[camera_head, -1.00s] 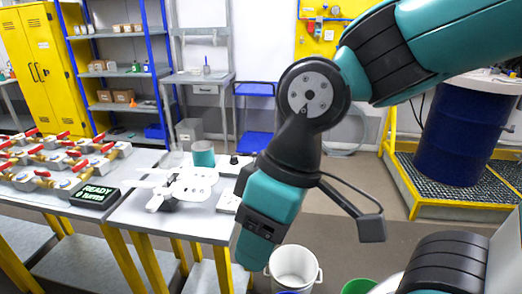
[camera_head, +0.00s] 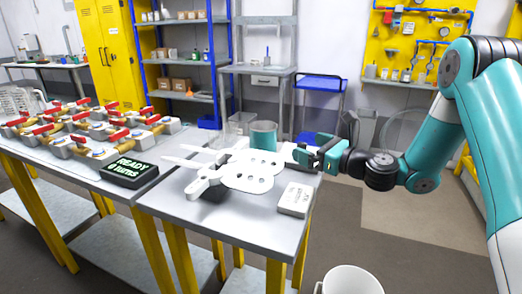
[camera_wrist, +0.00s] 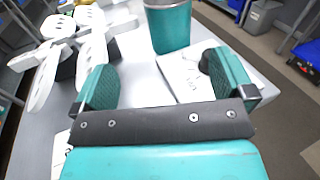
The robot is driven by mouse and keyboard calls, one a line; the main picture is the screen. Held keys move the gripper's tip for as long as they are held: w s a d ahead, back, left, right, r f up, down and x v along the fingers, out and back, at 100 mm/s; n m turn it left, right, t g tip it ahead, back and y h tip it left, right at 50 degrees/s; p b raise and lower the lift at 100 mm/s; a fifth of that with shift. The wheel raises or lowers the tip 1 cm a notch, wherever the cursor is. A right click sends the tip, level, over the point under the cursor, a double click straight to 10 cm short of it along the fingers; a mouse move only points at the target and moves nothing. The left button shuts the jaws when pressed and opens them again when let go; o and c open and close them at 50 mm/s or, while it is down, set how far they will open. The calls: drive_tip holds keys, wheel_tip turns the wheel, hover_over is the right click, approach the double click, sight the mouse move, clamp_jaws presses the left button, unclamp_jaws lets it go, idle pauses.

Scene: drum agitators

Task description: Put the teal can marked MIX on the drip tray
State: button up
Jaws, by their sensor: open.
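The teal can (camera_head: 263,136) stands upright at the back of the grey table (camera_head: 262,226), behind white flat paddle-shaped parts (camera_head: 250,170). No MIX marking is readable on it. It also shows in the wrist view as a teal can with a grey upper band (camera_wrist: 170,28), beyond the fingertips. My gripper (camera_head: 306,157) is at the table's right side, to the right of the can. In the wrist view my gripper (camera_wrist: 165,78) is open, its fingers apart and nothing between them; the can is ahead, not touched. I cannot pick out the drip tray with certainty.
A white slab with small writing (camera_head: 296,198) lies at the table's right edge. A black READY display (camera_head: 130,168) and red-handled valves (camera_head: 85,128) are to the left. A clear beaker (camera_head: 232,133) stands left of the can. A white bucket (camera_head: 350,281) is below right.

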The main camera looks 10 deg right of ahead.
sight(274, 132)
drive_tip(key=shift+w+d+f+m, duration=0.2)
drive_tip(key=shift+w+d+m, duration=0.15)
drive_tip(key=shift+d+m, duration=0.1)
drive_tip(key=shift+w+a+r+p, duration=0.15)
drive_tip(key=shift+w+p, duration=0.1)
drive_tip(key=shift+p, duration=0.5)
drive_tip(key=p+x, duration=0.2)
drive_tip(key=p, duration=0.1)
drive_tip(key=shift+r, duration=0.2)
drive_tip(key=p+x, duration=0.4)
drive_tip(key=p, duration=0.5)
drive_tip(key=shift+w+a, duration=0.1)
drive_tip(key=shift+a, duration=0.05)
drive_tip(key=x, duration=0.1)
drive_tip(key=p+x, duration=0.1)
drive_tip(key=x, duration=0.3)
drive_tip(key=shift+w+f, duration=0.15)
drive_tip(key=shift+f, duration=0.15)
drive_tip(key=p+x, duration=0.2)
drive_tip(key=x, duration=0.2)
drive_tip(key=shift+a+r+p, duration=0.1)
drive_tip(key=shift+r+p, duration=0.05)
drive_tip(key=shift+p, duration=0.2)
drive_tip(key=shift+w+a, duration=0.25)
drive_tip(key=shift+w, duration=0.2)
drive_tip(key=c, duration=0.9)
drive_tip(key=shift+r, duration=0.15)
